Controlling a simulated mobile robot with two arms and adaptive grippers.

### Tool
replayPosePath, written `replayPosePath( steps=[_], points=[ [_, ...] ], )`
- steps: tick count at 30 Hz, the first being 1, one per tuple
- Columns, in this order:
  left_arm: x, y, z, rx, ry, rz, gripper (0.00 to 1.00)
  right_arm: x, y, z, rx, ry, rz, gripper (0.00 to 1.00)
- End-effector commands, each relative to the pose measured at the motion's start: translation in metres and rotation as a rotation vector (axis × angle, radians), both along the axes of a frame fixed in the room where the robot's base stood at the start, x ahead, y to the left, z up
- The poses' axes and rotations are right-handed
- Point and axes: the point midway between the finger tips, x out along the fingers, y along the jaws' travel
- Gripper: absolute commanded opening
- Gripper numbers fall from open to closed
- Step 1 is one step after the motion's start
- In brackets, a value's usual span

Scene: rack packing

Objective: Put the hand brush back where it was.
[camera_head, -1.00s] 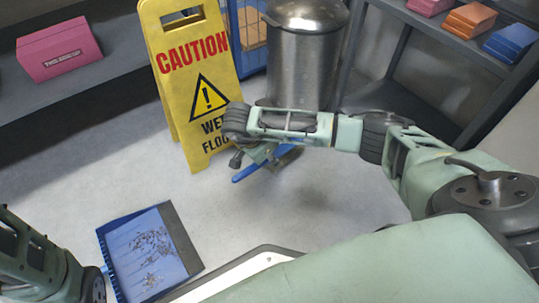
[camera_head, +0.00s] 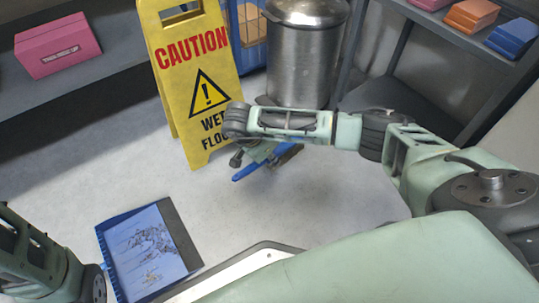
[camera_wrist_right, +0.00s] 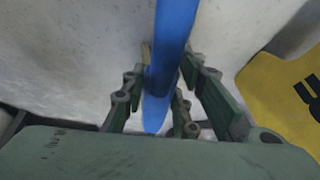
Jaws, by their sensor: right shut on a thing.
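The hand brush has a blue handle (camera_head: 249,172) that shows below my right forearm in the head view, with a brownish part (camera_head: 288,154) at its right end. In the right wrist view the blue handle (camera_wrist_right: 172,45) runs between the fingers. My right gripper (camera_wrist_right: 165,95) is shut on it, in front of the yellow caution sign. In the head view that gripper is mostly hidden behind its wrist. A blue dustpan (camera_head: 125,272) with grey debris lies on the floor at the lower left. My left arm shows at the lower left edge; its gripper is out of frame.
The yellow caution sign (camera_head: 208,95) stands just behind my right wrist. A steel bin (camera_head: 303,65) stands behind it. A pink box (camera_head: 57,47) is on the left shelf, and several coloured boxes (camera_head: 472,14) are on the right rack. Floor between dustpan and sign is clear.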

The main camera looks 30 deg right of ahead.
Motion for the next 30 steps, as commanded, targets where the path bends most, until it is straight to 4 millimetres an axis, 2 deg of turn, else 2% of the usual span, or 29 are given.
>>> replayPosePath(
  steps=[3,4,11,22,26,30],
  points=[
    [0.0,0.0,-0.002,0.0,0.0,0.0,0.39,0.0,0.0,-0.002,0.0,-0.001,-0.001,0.0],
    [0.0,0.0,-0.001,0.0,0.001,0.0,0.39,0.001,0.0,-0.001,0.0,-0.001,-0.001,0.29],
    [0.0,0.0,-0.001,0.0,0.001,0.0,0.39,0.0,0.0,-0.002,0.0,0.0,0.0,0.49],
    [0.001,0.0,-0.001,-0.001,0.005,-0.001,0.39,0.0,0.002,0.003,0.001,-0.001,0.0,0.49],
    [0.001,0.0,-0.001,-0.001,0.003,-0.001,0.39,0.0,0.009,0.02,0.003,-0.003,0.002,0.49],
    [0.0,0.0,-0.001,0.0,0.001,-0.001,0.39,-0.002,0.02,0.049,0.002,-0.005,0.002,0.49]
  ],
)
